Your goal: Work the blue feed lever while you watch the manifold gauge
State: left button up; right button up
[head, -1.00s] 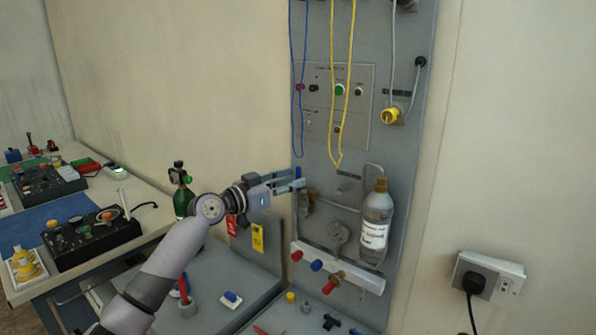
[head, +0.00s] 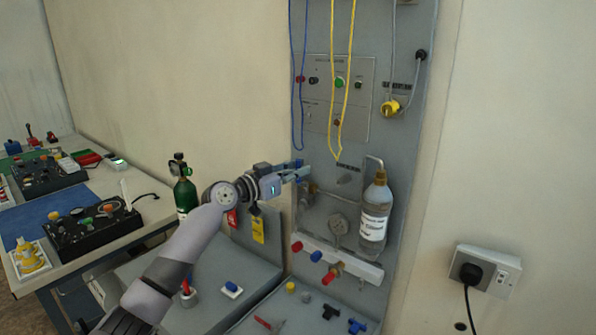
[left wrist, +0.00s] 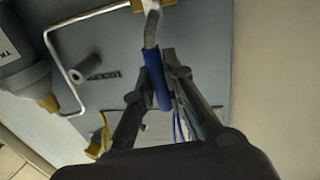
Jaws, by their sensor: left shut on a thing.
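The blue feed lever (head: 299,163) is on the grey wall panel, just left of the hanging yellow cord's lower end. In the left wrist view the lever's blue sleeve (left wrist: 159,84) sits between the two fingers on a grey metal stem. My left gripper (head: 303,172) is shut on this sleeve; it also shows in the left wrist view (left wrist: 165,100). The round manifold gauge (head: 338,224) is lower on the panel, left of the bottle. Its dial is too small to read. My right gripper is not in view.
A white-labelled bottle (head: 375,215) and a bent metal pipe are right of the lever. Blue and yellow cords (head: 347,100) hang close above my gripper. A white rail (head: 360,268) with coloured knobs is below. A green cylinder (head: 185,192) stands behind my arm.

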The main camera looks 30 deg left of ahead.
pick_arm(q)
grip_shut()
jog(key=a+n+b, duration=0.1)
jog(key=n+b, duration=0.1)
jog(key=a+n+b, duration=0.1)
jog(key=b, duration=0.1)
jog(key=a+n+t+b, duration=0.1)
jog(key=n+b, duration=0.1)
jog(key=shift+w+a+f+n, duration=0.1)
jog(key=shift+w+f+n, duration=0.05)
jog(key=shift+f+n, duration=0.2)
jog(key=o, duration=0.7)
grip_release()
jog(key=shift+c, duration=0.2)
